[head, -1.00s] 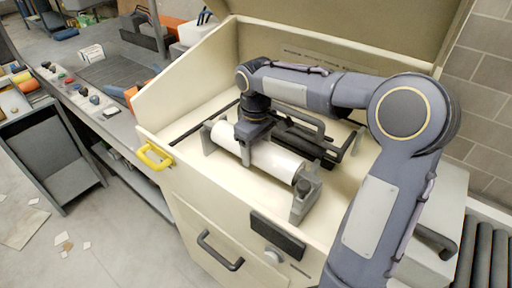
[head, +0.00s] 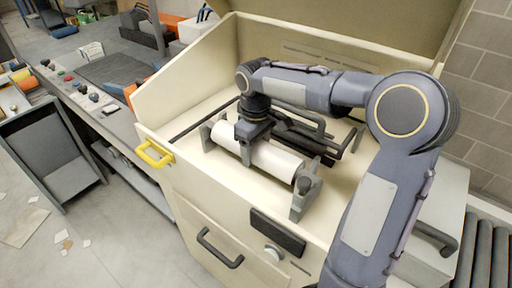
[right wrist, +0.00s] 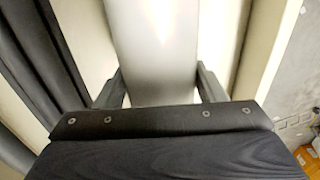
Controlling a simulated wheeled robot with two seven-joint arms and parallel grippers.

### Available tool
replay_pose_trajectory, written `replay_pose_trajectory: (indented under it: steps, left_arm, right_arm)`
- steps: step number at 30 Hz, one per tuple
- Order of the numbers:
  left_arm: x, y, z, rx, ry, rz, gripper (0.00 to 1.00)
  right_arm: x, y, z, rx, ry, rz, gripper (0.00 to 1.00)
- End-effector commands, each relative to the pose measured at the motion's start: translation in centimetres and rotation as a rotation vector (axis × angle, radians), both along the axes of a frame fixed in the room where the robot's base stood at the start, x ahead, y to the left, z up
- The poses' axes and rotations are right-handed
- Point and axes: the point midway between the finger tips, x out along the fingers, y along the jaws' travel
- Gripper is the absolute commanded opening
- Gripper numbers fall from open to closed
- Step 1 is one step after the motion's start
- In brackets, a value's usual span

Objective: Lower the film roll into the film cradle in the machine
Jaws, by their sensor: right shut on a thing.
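The white film roll (head: 272,160) lies in the open machine (head: 190,182) in the head view, between the two grey end supports of the film cradle (head: 304,196). My right gripper (head: 246,152) is shut on the roll near its left part, coming from above. In the right wrist view the roll (right wrist: 155,60) runs between the two dark fingers of my gripper (right wrist: 160,92). Whether the roll's ends rest fully in the supports is too small to tell. My left gripper does not show.
Dark bars and a handle (head: 300,130) lie behind the roll inside the machine. The raised lid (head: 350,30) stands over the back. A yellow handle (head: 154,153) is on the left wall. A bench with knobs (head: 94,97) stands at the left, rollers (head: 484,255) at the right.

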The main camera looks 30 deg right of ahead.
Motion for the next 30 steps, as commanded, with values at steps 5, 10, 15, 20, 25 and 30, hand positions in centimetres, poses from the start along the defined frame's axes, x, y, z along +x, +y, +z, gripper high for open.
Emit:
replay_pose_trajectory:
  steps: [5,10,15,20,25,30]
  left_arm:
    - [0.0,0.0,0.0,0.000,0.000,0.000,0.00]
    - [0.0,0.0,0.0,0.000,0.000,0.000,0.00]
    - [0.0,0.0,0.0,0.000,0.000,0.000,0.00]
    - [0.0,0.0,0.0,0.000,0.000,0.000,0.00]
    - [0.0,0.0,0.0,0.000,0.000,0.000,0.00]
    - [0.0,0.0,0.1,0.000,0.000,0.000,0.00]
  right_arm:
    - [0.1,0.0,0.2,0.000,-0.004,0.000,0.70]
    - [0.0,0.0,0.1,0.000,-0.002,0.000,0.89]
    - [0.0,0.0,0.1,0.000,-0.001,0.000,0.89]
    - [0.0,0.0,0.5,0.000,0.000,0.000,0.89]
    - [0.1,0.1,3.3,0.001,-0.005,0.001,0.89]
    - [0.1,0.0,6.1,0.001,-0.004,0.000,0.89]
